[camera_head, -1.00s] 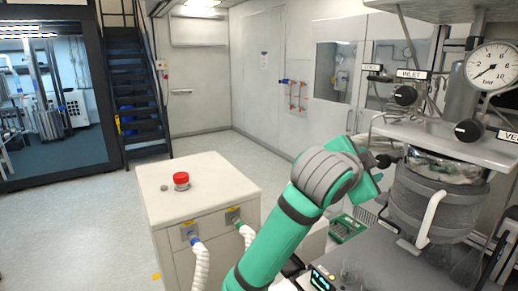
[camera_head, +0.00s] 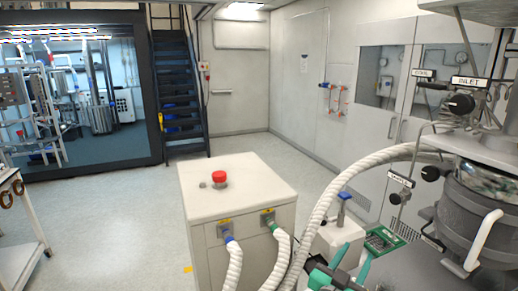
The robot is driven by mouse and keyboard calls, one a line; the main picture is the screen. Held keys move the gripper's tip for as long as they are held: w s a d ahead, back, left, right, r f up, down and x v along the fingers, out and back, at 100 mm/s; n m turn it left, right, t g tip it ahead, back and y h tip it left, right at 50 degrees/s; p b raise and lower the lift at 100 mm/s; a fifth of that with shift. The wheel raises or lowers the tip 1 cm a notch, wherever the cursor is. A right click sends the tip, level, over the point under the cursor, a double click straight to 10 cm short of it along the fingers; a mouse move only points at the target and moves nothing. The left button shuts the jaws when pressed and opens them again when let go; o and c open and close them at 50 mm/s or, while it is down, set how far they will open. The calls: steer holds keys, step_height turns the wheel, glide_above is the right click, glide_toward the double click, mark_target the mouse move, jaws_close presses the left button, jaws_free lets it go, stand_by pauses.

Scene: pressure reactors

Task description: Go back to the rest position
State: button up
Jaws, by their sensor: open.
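My gripper (camera_head: 353,258) shows at the bottom edge, right of centre, partly cut off by the frame. Its two teal fingers stand apart with nothing seen between them. The rest of my arm is mostly out of view. The steel pressure reactor (camera_head: 478,222) with its grey jacket and white handle stands to the right of my gripper, apart from it.
A white cabinet (camera_head: 238,205) with a red button (camera_head: 219,176) stands left of my gripper. A thick white hose (camera_head: 325,200) arches from near it toward the reactor. A green tray (camera_head: 383,240) lies behind my gripper. Open floor (camera_head: 110,195) lies left.

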steer(key=s+a+f+n+t+y, duration=0.1)
steer(key=s+a+f+n+y, duration=0.3)
steer(key=s+a+f, duration=0.55)
steer(key=s+a+f+n+t+y, duration=0.1)
steer(key=s+a+f+n+y, duration=0.5)
steer(key=f, duration=0.7)
steer(key=s+a, duration=0.3)
steer(key=s, duration=0.6)
steer(key=s+a+f+m+y, duration=0.1)
steer(key=s+a, duration=0.2)
steer(key=s, duration=0.6)
steer(key=s+a, duration=0.4)
steer(key=s, duration=0.5)
steer(key=shift+s+f+g, duration=0.35)
steer(key=shift+f+g, duration=0.05)
steer(key=shift+c, duration=1.4)
steer(key=shift+d, duration=0.1)
